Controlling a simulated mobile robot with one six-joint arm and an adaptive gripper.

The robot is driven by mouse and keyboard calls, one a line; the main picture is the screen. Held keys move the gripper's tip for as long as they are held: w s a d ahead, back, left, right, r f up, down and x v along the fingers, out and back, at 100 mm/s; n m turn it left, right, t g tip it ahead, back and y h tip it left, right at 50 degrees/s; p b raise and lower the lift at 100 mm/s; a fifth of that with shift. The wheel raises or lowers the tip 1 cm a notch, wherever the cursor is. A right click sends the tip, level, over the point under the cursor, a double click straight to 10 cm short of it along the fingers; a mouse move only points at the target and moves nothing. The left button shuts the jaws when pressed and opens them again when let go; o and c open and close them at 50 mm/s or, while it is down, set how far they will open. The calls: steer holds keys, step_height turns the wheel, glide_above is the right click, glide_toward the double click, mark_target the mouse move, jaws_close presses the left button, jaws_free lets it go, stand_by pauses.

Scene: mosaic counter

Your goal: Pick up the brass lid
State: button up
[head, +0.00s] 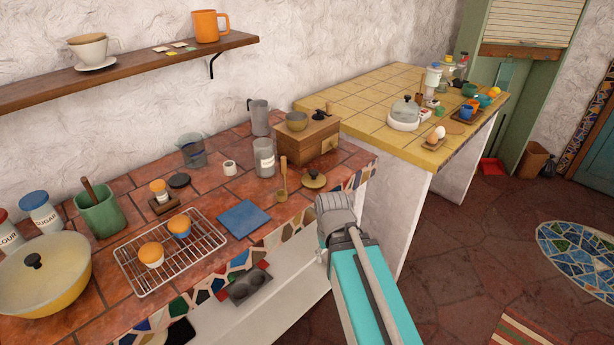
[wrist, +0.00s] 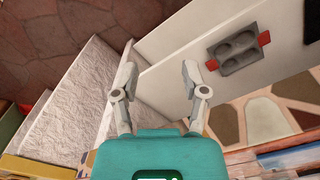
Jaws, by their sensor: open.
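The brass lid (head: 314,181), a small round disc with a dark knob, lies on the red-tiled counter (head: 213,193) close to its right front edge in the head view. It does not show in the wrist view. My gripper (wrist: 159,76) is open and empty in the wrist view, its two grey fingers spread apart in front of the counter's white side. In the head view my arm reaches up from the bottom to just right of and in front of the lid. The fingers cannot be made out there.
A wooden pestle-like tool (head: 283,182) stands just left of the lid, with a glass jar (head: 264,158) and wooden grinder (head: 312,143) behind. A blue tile (head: 243,218) and wire rack (head: 190,268) lie further left. A muffin tin (wrist: 238,48) sits below the counter.

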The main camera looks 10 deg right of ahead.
steer(key=shift+d, duration=0.3)
steer(key=o, duration=0.4)
steer(key=shift+w+d, duration=0.1)
steer(key=shift+c, duration=0.2)
steer(key=shift+o, duration=0.3)
steer(key=shift+w+r+m, duration=0.2)
steer(key=shift+r+m, duration=0.05)
steer(key=shift+m, duration=0.05)
step_height(320, 180, up, 20)
steer(key=m+p, duration=2.1)
steer(key=m, duration=0.2)
glide_above(313, 171)
steer(key=shift+w+r, duration=0.1)
steer(key=shift+w, duration=0.05)
steer(key=shift+b, duration=0.35)
step_height(313, 171, down, 9)
steer(key=b, duration=0.8)
steer(key=shift+r, duration=0.2)
